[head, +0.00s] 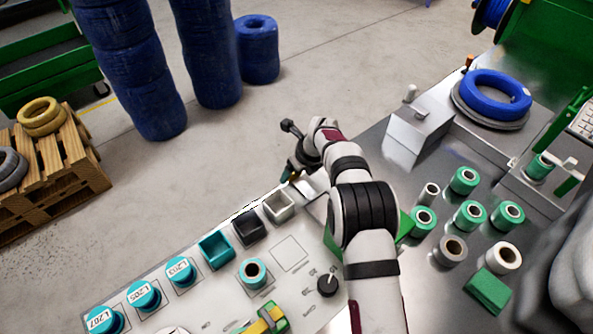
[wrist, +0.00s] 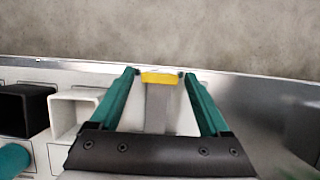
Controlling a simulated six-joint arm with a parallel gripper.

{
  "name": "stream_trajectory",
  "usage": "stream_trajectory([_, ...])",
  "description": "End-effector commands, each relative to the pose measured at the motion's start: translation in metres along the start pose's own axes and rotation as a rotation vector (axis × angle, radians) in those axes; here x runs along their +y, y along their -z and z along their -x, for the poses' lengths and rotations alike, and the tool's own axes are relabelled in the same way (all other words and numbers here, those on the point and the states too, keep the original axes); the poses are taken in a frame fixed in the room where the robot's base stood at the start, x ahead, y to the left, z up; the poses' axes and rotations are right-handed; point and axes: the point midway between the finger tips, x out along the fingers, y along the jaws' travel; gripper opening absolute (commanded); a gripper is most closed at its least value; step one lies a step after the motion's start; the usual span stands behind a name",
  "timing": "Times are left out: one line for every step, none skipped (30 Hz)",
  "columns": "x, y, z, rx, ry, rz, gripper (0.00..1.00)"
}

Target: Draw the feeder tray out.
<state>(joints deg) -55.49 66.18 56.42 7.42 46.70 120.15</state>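My gripper (head: 289,174) is at the far edge of the bench panel in the head view, partly hidden by my own wrist. In the wrist view its two teal fingers (wrist: 158,76) are spread, one on each side of a grey strip (wrist: 156,108) with a yellow end piece (wrist: 161,78). Narrow gaps show between the fingertips and the yellow piece, so the fingers look open around it. This strip may be the feeder tray or its pull; I cannot tell for certain. My arm hides most of that spot in the head view.
A white square bin (head: 278,207), a black bin (head: 249,229) and a teal bin (head: 215,251) line the panel left of my gripper. Green and grey spools (head: 469,216) stand right of my arm. Bare floor (head: 235,140) lies beyond the edge.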

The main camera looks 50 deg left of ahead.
Motion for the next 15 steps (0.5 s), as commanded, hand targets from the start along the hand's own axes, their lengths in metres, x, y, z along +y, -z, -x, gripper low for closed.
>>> stream_trajectory([0.000,0.000,0.000,0.000,0.000,0.000,0.85])
stream_trajectory([0.000,0.000,0.000,0.000,0.000,0.000,0.85])
stream_trajectory([0.000,0.000,0.000,0.000,-0.001,0.000,0.85])
stream_trajectory([0.000,0.000,0.000,0.001,-0.001,0.000,0.85])
stream_trajectory([0.000,0.000,0.000,0.001,-0.001,0.000,0.85])
stream_trajectory([0.000,0.000,0.000,0.001,-0.001,0.000,0.85])
stream_trajectory([0.000,0.000,0.000,0.001,-0.001,0.000,0.85])
stream_trajectory([0.000,0.000,0.000,0.001,-0.001,0.000,0.85])
stream_trajectory([0.000,0.000,0.001,0.000,-0.001,0.000,0.85])
stream_trajectory([0.000,0.000,0.003,0.000,-0.001,0.000,0.85])
stream_trajectory([0.000,0.000,0.006,0.000,0.000,0.000,0.85])
stream_trajectory([0.000,-0.001,0.012,-0.001,0.000,-0.001,0.85])
stream_trajectory([0.000,-0.001,0.019,-0.001,0.000,-0.001,0.85])
stream_trajectory([0.000,-0.001,0.026,-0.001,0.000,-0.001,0.85])
stream_trajectory([0.000,-0.001,0.037,-0.002,0.001,-0.001,0.85])
